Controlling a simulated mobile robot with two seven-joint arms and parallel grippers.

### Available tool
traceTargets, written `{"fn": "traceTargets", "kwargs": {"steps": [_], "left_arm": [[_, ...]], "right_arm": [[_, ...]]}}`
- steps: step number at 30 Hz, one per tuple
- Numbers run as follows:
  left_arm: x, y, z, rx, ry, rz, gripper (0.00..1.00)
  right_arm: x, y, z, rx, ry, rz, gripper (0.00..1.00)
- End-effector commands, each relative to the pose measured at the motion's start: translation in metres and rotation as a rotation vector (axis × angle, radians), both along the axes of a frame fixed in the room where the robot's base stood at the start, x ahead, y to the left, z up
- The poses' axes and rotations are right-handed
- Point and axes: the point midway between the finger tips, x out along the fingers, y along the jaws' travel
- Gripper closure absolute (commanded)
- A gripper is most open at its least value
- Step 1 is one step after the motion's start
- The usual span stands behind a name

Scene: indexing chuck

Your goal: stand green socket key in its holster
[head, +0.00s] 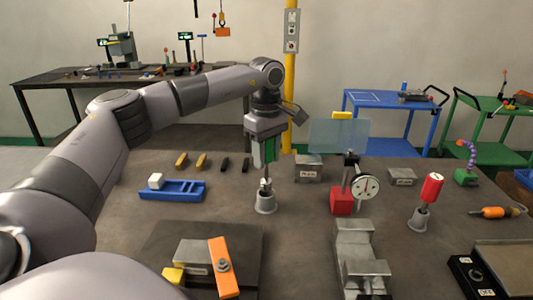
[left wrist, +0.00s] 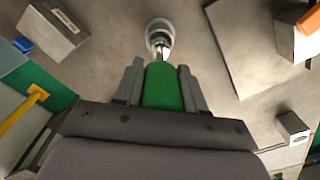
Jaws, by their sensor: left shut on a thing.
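My left gripper (head: 264,165) points down and is shut on the green handle of the green socket key (head: 270,150). The key is upright, with its metal shaft below the fingers. In the left wrist view the green handle (left wrist: 163,88) sits between the two grey fingers. A grey cone-shaped holster (head: 265,203) stands on the table directly under the key, and it also shows in the left wrist view (left wrist: 159,33). The shaft's lower end meets the holster's mouth; I cannot tell how deep it sits. My right gripper is not in view.
A red-handled key (head: 432,187) stands in a similar holster (head: 419,218) at right. A blue tray (head: 172,192) lies left; an orange bar (head: 223,270) is in front.

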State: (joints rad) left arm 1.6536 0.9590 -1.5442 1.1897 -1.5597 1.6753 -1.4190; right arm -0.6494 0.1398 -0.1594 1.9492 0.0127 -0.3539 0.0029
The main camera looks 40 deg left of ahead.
Motion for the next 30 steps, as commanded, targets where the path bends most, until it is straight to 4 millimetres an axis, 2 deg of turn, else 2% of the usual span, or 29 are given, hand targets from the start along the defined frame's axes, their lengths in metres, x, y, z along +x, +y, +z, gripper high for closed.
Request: {"fn": "traceTargets", "kwargs": {"steps": [16,30], "left_arm": [[-0.0001,0.0001,0.0011,0.0,0.0,0.0,0.97],[0.0,0.0001,0.0005,0.0,-0.001,0.0,0.97]], "right_arm": [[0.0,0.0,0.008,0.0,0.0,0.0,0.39],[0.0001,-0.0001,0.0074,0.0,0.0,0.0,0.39]]}}
